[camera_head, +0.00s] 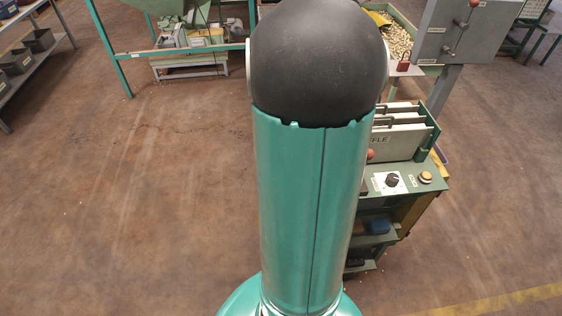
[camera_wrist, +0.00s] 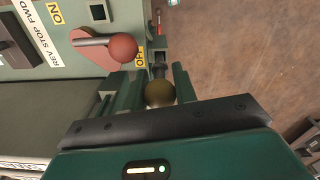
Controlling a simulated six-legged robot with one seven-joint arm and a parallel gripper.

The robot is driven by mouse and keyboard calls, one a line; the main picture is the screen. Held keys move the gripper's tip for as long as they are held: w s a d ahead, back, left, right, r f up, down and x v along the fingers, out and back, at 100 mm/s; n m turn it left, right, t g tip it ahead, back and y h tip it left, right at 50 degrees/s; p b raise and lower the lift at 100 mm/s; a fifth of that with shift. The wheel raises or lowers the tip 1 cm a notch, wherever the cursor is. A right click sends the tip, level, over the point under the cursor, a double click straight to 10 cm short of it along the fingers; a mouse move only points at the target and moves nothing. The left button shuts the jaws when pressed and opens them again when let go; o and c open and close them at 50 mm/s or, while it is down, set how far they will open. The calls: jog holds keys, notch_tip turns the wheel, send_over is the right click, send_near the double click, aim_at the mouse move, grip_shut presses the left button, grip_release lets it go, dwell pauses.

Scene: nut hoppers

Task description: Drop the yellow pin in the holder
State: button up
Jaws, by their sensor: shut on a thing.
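In the wrist view, my gripper (camera_wrist: 159,84) reaches over the side of a green machine. Its two dark green fingers are shut on the yellow pin (camera_wrist: 159,94), which shows as a dull yellow-brown ball knob between them. A dark part shows just beyond the knob; I cannot tell whether it is the pin's shank or part of a holder. I cannot make out the holder clearly. In the head view my own arm fills the middle and hides the gripper and the pin.
Close left of the pin, a lever with a red ball (camera_wrist: 123,47) sticks out beside ON and OFF labels. The green machine (camera_head: 408,200) carries a dial (camera_head: 392,180) and a yellow button (camera_head: 426,177). A grey cabinet (camera_head: 465,32) stands behind. Floor at left is clear.

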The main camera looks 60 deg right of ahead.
jog(key=shift+f, duration=1.75)
jog(key=o, duration=1.1)
notch_tip(320, 180, up, 14)
jog(key=shift+f, duration=0.1)
jog(key=shift+r, duration=4.55)
